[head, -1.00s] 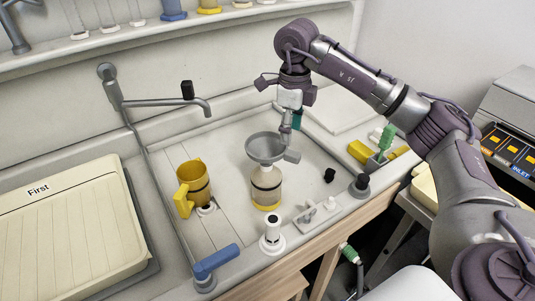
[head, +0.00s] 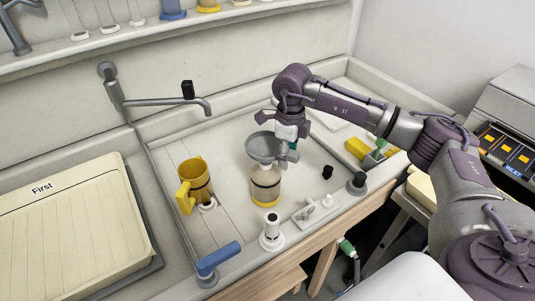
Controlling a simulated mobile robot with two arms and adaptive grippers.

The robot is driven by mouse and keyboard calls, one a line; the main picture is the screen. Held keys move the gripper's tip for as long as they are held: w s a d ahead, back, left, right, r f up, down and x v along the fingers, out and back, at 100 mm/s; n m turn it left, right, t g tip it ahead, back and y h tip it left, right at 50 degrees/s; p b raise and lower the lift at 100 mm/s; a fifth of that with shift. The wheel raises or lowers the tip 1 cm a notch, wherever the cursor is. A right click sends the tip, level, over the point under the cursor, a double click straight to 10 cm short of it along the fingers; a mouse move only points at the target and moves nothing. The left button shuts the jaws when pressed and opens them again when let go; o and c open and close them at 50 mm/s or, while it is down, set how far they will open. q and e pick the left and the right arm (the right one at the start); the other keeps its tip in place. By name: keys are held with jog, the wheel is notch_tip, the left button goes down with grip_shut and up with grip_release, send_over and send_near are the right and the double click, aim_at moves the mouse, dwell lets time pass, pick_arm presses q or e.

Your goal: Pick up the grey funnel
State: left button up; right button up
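The grey funnel (head: 264,148) sits mouth up on top of a clear bottle with a dark band and yellow base (head: 265,188), which stands in the sink tray. My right gripper (head: 287,150) points down at the funnel's right rim, close against it. Its fingers are small and partly hidden behind the rim, so I cannot tell whether they are closed on it. My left gripper is not in view.
A yellow jug (head: 195,180) stands left of the bottle. A grey tap (head: 160,101) reaches over the tray from the back. A white fitting (head: 271,228) and a blue-handled tap (head: 217,260) are on the front edge. A small black stopper (head: 327,172) lies to the right.

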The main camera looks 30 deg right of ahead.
grip_shut()
jog(key=shift+r, duration=0.15)
